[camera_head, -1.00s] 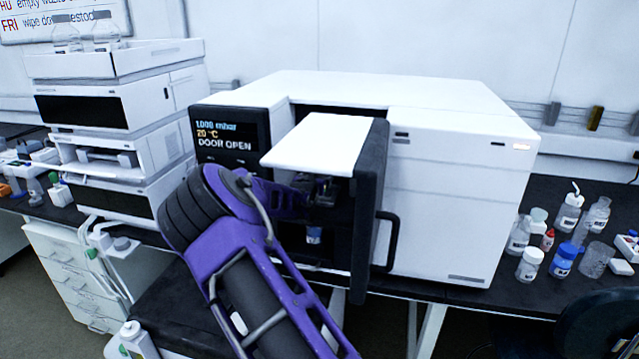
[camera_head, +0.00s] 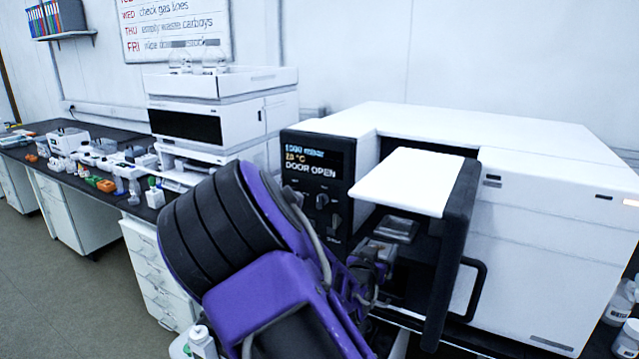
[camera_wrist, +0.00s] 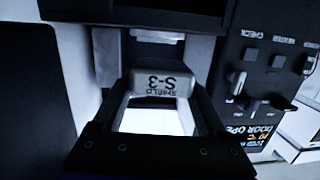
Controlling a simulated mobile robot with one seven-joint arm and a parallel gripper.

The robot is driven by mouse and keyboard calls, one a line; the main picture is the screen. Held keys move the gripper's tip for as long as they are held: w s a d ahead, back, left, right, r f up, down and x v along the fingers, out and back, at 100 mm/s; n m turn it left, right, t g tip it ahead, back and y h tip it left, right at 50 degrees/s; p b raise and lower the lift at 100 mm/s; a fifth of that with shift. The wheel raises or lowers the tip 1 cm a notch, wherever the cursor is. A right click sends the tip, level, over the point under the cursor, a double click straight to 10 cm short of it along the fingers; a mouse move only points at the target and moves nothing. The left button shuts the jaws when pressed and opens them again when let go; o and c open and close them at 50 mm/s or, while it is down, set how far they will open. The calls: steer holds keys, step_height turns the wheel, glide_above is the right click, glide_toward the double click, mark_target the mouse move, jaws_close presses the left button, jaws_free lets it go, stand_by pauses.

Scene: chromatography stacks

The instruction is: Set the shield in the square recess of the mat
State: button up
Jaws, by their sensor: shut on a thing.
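The shield (camera_wrist: 155,84) is a grey block with an upside-down label reading "SHIELD S-3" in the wrist view. My gripper (camera_wrist: 152,68) is shut on it, with a finger on each side. In the head view my gripper (camera_head: 368,268) is at the open front of the white oven-like instrument, partly hidden by my arm. A shiny grey piece (camera_head: 396,229) shows just beyond it in the opening; I cannot tell whether it is the shield. I cannot make out the mat or its square recess in either view.
The white instrument (camera_head: 555,240) has its door (camera_head: 455,250) open, with a white panel (camera_head: 405,182) jutting out over the opening. Its display reads "DOOR OPEN". A stack of white modules (camera_head: 215,125) stands left. Small items (camera_head: 105,160) crowd the left bench; the floor there is clear.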

steer(key=s+a+f+n+t+y, duration=0.2)
steer(key=s+a+f+n+y, duration=0.3)
steer(key=f, duration=0.4)
steer(key=shift+s+a+f+n+y, duration=0.45)
steer(key=shift+s+y, duration=0.45)
steer(key=shift+y, duration=0.5)
steer(key=shift+r, duration=0.1)
steer(key=shift+s+a, duration=0.15)
